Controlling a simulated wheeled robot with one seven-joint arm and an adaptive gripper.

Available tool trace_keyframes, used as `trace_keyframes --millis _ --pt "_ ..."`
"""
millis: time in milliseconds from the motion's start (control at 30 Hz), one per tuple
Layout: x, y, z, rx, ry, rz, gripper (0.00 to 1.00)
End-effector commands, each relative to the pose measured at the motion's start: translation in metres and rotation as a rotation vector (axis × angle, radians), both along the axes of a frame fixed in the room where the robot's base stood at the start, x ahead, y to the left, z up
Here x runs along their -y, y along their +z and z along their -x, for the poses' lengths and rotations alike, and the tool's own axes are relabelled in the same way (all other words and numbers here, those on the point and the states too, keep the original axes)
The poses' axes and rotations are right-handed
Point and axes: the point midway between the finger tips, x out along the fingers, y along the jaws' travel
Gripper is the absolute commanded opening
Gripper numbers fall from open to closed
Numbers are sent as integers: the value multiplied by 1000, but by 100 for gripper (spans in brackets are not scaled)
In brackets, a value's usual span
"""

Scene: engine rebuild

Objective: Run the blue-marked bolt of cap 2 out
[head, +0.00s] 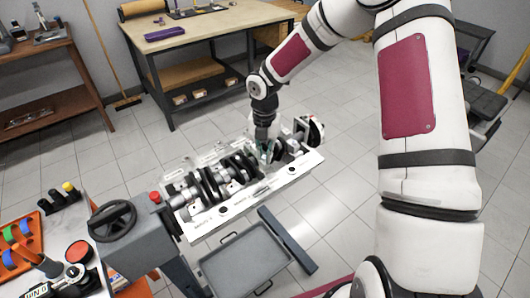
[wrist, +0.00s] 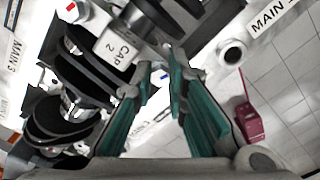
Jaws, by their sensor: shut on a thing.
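Cap 2 (wrist: 118,48) is a pale block with a "CAP 2" label, seated across the crankshaft in the engine block (head: 205,224). A red-marked bolt head (wrist: 72,11) shows at the upper left of the wrist view. My gripper (wrist: 160,72) has teal fingers, pointing down at the right end of cap 2. It is shut on the blue-marked bolt, which is mostly hidden between the fingertips; its mark and thread are not clear. In the head view my gripper (head: 266,150) is over the right half of the block.
The crankshaft (wrist: 75,85) lies close beside the fingers. A handwheel (head: 112,221) stands at the block's left end. A grey tray (head: 243,262) lies below the block. A workbench (head: 205,35) stands behind. Open tiled floor lies right of the block.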

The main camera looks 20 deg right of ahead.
Motion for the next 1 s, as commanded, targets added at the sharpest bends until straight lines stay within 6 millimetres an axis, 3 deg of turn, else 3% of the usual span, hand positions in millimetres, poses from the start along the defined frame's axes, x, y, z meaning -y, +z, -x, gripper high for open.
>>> trace_keyframes --millis 533,567,633,1000 --pt "-1 -1 -1 1 28 -3 0" --pt "-1 -1 -1 1 28 -3 16" --pt "-1 -1 -1 1 28 -3 32" --pt "-1 1 -1 2 27 -2 34"
